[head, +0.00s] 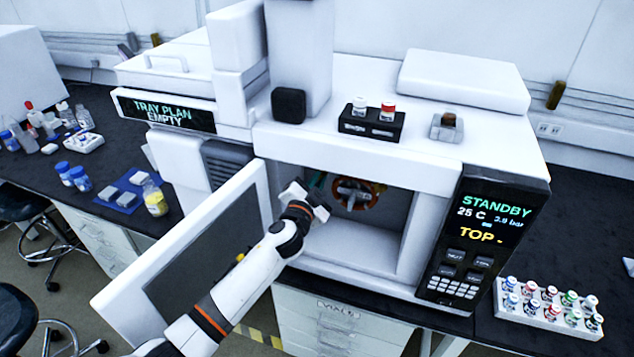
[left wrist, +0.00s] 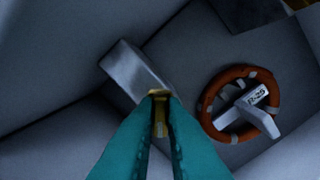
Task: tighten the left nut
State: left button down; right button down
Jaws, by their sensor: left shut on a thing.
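My left gripper (head: 318,181) reaches through the open door into the oven of the white instrument. In the left wrist view its teal fingers (left wrist: 160,118) are shut on a small brass nut (left wrist: 160,100). The nut sits at the end of a grey metal block (left wrist: 134,70) inside the oven. The fingers hide much of the nut, and I cannot tell how tight it is. In the head view the nut is hidden by the gripper. My right gripper is not in view.
An orange coil (head: 378,195) on a metal holder hangs right of the gripper; it also shows in the left wrist view (left wrist: 207,101). The oven door (head: 128,290) stands open at left. The control panel (head: 480,240) reads STANDBY, 25 C. A vial rack (head: 545,322) stands at right.

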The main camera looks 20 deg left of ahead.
pick_arm(q)
jog(key=m, duration=0.5)
jog(key=shift+f+m, duration=0.15)
jog(key=shift+m, duration=2.15)
jog(key=c, duration=1.5)
grip_release()
jog(key=s+b, duration=0.2)
jog(key=s, duration=1)
jog(key=shift+a, duration=0.2)
